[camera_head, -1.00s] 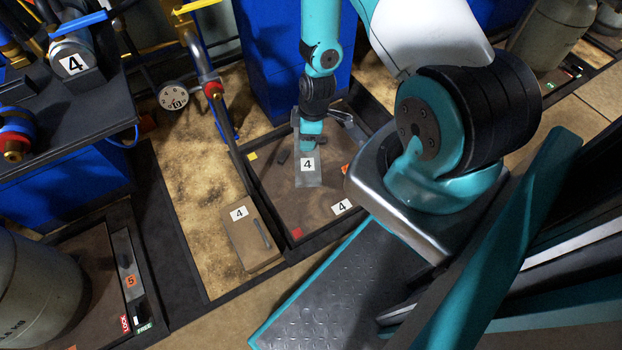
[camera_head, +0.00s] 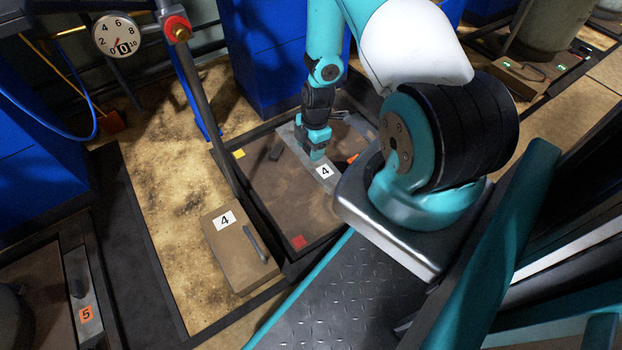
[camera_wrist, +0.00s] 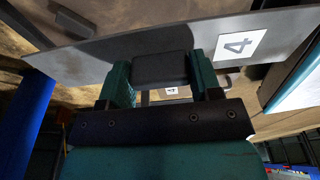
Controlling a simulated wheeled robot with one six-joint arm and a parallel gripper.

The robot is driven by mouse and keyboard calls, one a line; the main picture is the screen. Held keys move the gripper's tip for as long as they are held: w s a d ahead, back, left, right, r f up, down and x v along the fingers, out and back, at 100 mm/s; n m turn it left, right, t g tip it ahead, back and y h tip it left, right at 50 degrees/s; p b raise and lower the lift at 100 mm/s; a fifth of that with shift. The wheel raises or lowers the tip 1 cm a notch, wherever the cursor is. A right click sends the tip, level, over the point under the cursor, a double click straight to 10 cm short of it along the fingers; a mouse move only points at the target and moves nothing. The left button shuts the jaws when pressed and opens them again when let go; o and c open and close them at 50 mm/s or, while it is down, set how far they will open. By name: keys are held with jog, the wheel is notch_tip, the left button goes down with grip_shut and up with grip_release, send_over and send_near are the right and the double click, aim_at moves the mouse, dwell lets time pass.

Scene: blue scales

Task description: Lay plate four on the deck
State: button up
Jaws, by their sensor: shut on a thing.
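Plate four (camera_head: 327,184) is a long grey metal strip with a white "4" label. It lies diagonally over the brown deck (camera_head: 265,200), roughly flat; I cannot tell whether it touches the deck. My gripper (camera_head: 316,150) is above the plate's middle. In the wrist view, the teal fingers of my gripper (camera_wrist: 160,80) are shut on the plate's dark handle (camera_wrist: 160,68). The plate (camera_wrist: 190,38) spans the top of that view, its label to the right. The deck has a yellow, a red and an orange corner patch. My arm hides the deck's right part.
A tan box (camera_head: 235,250) with a "4" label and dark handle stands left of the deck. A pipe with a round gauge (camera_head: 123,35) rises at the upper left. A plate marked "5" (camera_head: 88,325) is at lower left.

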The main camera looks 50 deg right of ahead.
aim_at(309, 184)
notch_tip(309, 184, down, 15)
jog(key=b, duration=0.7)
jog(key=shift+f+b, duration=0.2)
jog(key=shift+b, duration=0.15)
jog(key=shift+r, duration=0.15)
jog(key=o, duration=1.1)
jog(key=shift+o, duration=0.2)
jog(key=r+p, duration=0.2)
jog(key=r, duration=0.2)
jog(key=d+r+p, duration=0.1)
jog(key=r+p, duration=0.2)
jog(key=r, duration=0.1)
jog(key=r+p, duration=0.3)
jog(key=shift+s+d+r, duration=0.25)
jog(key=shift+d+r, duration=0.1)
jog(key=shift+r, duration=0.05)
